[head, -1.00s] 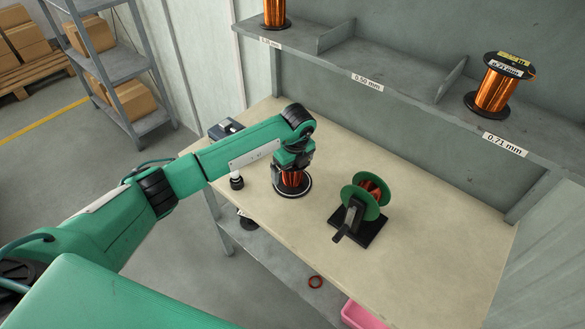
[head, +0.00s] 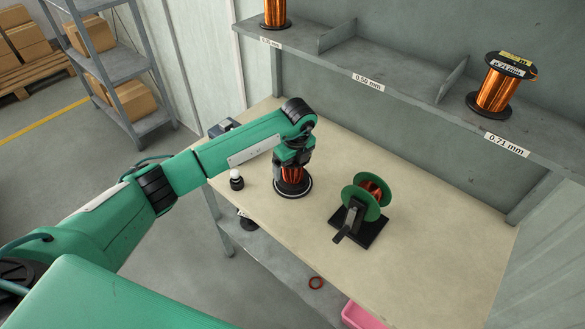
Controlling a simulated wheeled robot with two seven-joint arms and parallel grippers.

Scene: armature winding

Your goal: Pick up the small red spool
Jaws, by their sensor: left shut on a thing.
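A small spool wound with copper-red wire (head: 292,176) stands upright at the back left of the bench, on a round black base with a pale rim. My left gripper (head: 292,166) points down from above and is shut on the upper part of this spool, hiding its top. I cannot tell whether the spool is clear of the bench. My right gripper is out of view.
A green-flanged copper spool (head: 361,200) sits on a black stand to the right. A small black pot with a white ball (head: 236,179) is at left. The shelf (head: 340,62) above holds larger copper spools. The bench (head: 430,240) is clear at front right.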

